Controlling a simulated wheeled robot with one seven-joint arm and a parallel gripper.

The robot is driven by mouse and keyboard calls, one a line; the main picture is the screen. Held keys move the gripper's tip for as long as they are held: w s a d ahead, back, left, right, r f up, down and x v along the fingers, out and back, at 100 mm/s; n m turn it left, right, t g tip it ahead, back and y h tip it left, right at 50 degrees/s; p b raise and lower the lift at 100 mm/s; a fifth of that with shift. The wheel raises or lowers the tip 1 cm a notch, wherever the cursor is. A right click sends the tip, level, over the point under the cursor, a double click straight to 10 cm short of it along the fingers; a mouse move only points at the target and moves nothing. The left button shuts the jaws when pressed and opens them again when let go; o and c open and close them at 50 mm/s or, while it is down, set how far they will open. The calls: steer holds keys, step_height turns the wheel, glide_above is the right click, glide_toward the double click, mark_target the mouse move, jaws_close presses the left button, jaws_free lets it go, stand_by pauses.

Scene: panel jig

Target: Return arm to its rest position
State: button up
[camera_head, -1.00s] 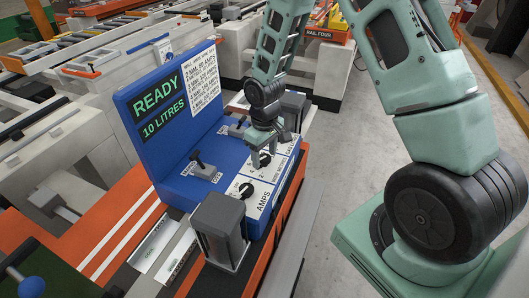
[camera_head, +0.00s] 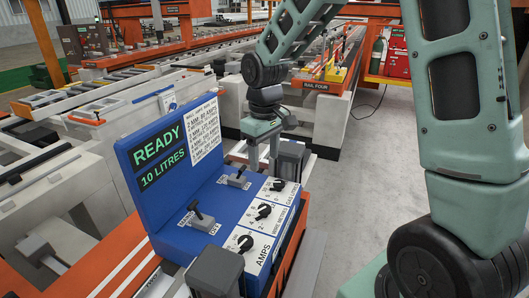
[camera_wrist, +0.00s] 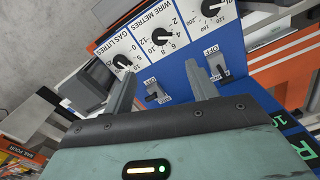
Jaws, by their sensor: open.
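My gripper (camera_head: 264,168) is open and empty above the far part of the blue panel box (camera_head: 205,238). In the wrist view its two fingers (camera_wrist: 160,88) stand apart with nothing between their tips. The panel's screen (camera_head: 160,158) reads "READY" and "10 LITRES". The AMPS knob (camera_head: 245,243), the middle knob (camera_head: 264,211) and the far knob (camera_head: 278,185) show uncovered on the white strip. Two toggle switches, the near one (camera_head: 201,216) and the far one (camera_head: 237,177), stand left of the knobs. The wrist view shows the panel upside down.
Grey clamp blocks, one near (camera_head: 215,272) and one far (camera_head: 291,157), flank the panel box. An orange bench (camera_head: 120,255) runs below it. Conveyor rails and the RAIL FOUR station (camera_head: 318,86) lie behind. The grey floor (camera_head: 372,160) at the right is open.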

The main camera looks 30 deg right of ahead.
steer(key=shift+r, duration=0.5)
